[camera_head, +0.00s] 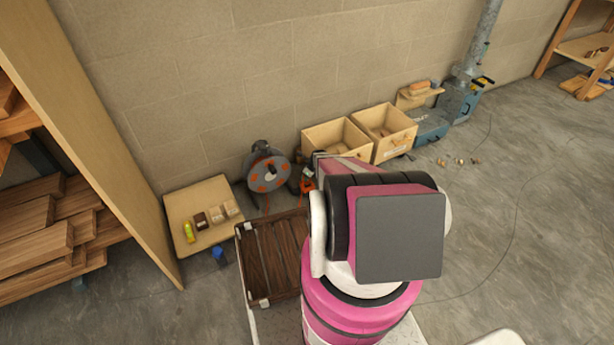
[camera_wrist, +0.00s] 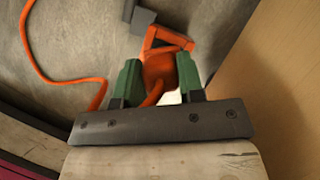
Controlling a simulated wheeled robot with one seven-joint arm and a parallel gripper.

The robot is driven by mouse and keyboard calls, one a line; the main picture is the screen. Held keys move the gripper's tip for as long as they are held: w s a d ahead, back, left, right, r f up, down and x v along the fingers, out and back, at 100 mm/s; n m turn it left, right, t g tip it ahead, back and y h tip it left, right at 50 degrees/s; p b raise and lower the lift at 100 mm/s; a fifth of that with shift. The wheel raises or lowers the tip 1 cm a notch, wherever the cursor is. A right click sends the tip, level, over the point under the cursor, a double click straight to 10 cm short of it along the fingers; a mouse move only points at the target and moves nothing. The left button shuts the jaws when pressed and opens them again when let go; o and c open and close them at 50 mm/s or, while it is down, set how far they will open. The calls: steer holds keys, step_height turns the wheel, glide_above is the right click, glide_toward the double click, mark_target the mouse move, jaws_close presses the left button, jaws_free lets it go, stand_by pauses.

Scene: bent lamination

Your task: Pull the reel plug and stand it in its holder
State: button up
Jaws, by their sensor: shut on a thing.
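The cable reel (camera_head: 268,172), grey with orange parts, stands on the floor against the wall in the head view. In the wrist view my gripper (camera_wrist: 160,78) has its two green fingers on either side of an orange plug (camera_wrist: 157,68) and is shut on it. A short orange cable curves down from the plug toward the gripper bar. An orange angular frame (camera_wrist: 168,36) shows just beyond the plug; I cannot tell whether it touches. A grey block (camera_wrist: 142,20) lies past it. I cannot identify the holder for certain. My arm hides my gripper in the head view.
An orange cord (camera_wrist: 62,82) runs over the floor left of my gripper. A tan wooden panel (camera_wrist: 280,90) rises close on its right. Two wooden crates (camera_head: 340,136) (camera_head: 391,128) stand along the wall. A low board (camera_head: 182,209) carries small items. Floor at right is mostly clear.

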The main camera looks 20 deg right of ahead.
steer(key=shift+f, duration=0.7)
steer(key=o, duration=0.9)
steer(key=shift+r, duration=0.55)
step_height(320, 180, up, 3)
steer(key=shift+s+r, duration=0.1)
steer(key=s+a+r, duration=0.3)
steer(key=a+r, duration=0.3)
steer(key=a, duration=0.5)
steer(key=shift+s+r, duration=0.35)
